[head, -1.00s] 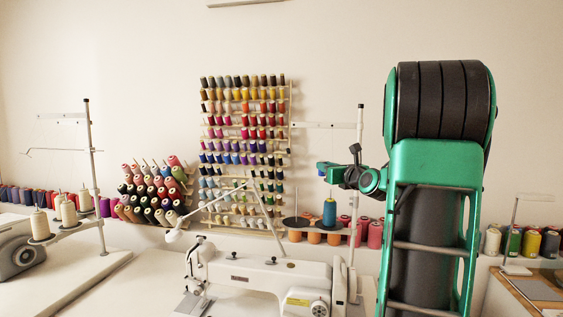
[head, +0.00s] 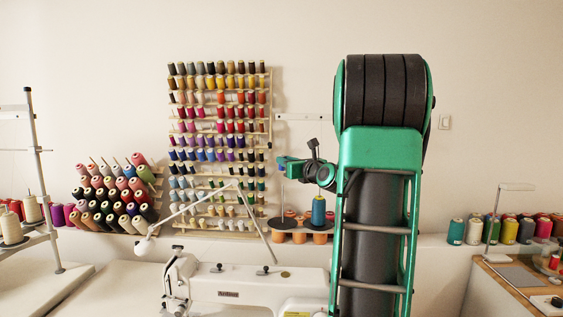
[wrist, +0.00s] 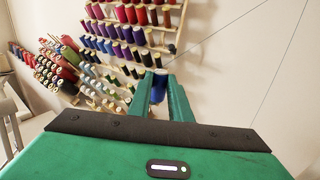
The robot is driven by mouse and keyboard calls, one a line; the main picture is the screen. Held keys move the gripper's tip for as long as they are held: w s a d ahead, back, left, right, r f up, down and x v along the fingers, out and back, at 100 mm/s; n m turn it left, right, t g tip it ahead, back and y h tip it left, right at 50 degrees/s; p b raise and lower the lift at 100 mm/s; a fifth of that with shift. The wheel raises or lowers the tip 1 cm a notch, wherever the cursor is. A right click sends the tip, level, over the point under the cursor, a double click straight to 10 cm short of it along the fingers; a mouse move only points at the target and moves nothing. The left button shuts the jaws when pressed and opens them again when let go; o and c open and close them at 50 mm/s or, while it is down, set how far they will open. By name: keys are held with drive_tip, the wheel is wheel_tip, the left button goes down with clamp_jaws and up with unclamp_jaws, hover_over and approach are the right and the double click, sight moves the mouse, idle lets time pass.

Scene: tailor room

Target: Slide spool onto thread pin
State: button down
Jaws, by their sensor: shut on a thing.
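My gripper (head: 286,165) is at the left end of my raised arm, high in front of the wall. In the wrist view its two green fingers (wrist: 160,92) are shut on a blue spool (wrist: 159,80) with a pale top. In the head view the held spool is too small to make out clearly. A thin upright thread pin (head: 282,195) rises from a dark plate on the thread stand, just below my gripper's tip. No spool shows on this pin. A similar blue spool (head: 318,211) stands upright on the stand, to the right of the pin.
A white sewing machine (head: 235,292) stands in front of the stand. A wall rack (head: 220,140) full of coloured spools is behind to the left, with a sloped spool rack (head: 112,195) beside it.

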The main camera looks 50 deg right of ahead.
wheel_tip(320, 180, down, 3)
drive_tip(key=shift+s+f, duration=0.1)
drive_tip(key=shift+f, duration=0.05)
idle(0.6)
drive_tip(key=shift+s, duration=0.15)
drive_tip(key=shift+f, duration=1.8)
idle(0.6)
drive_tip(key=shift+f, duration=4.2)
drive_tip(key=shift+f, duration=0.1)
drive_tip(key=shift+f, duration=0.4)
drive_tip(key=shift+f, duration=0.1)
drive_tip(key=shift+f, duration=1.15)
